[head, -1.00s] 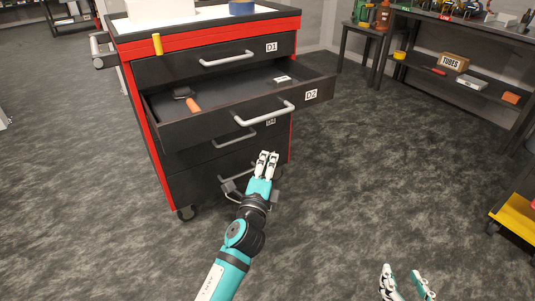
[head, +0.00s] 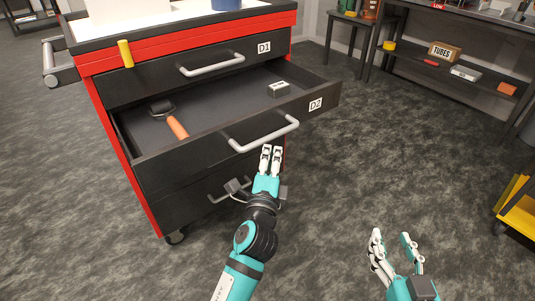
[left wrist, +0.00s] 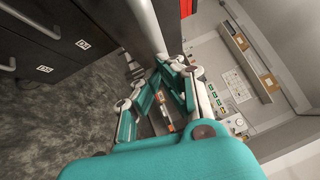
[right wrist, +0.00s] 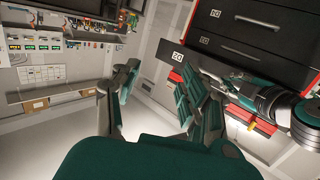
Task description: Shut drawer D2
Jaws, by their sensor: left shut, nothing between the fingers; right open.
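Drawer D2 (head: 318,112) of the black and red tool cabinet stands pulled out, its inside open to view. Its grey bar handle (head: 264,132) runs across its front. Inside it lie an orange-handled roller-like tool (head: 177,127) and a small pale-topped box (head: 278,90). My left gripper (head: 271,150) is shut and empty, its fingertips just below the handle in the head view; I cannot tell if they touch the drawer. The left wrist view shows its fingers (left wrist: 168,68) close to a grey bar. My right gripper (head: 392,240) is open and empty, low at the right, away from the cabinet.
Drawer D1 (head: 225,64) above is closed. A yellow cylinder (head: 126,54) stands at the cabinet's upper left edge. A shelf with a TUBES box (head: 444,51) is at the back right, and a yellow-topped cart (head: 516,210) at the right edge. The floor between is clear.

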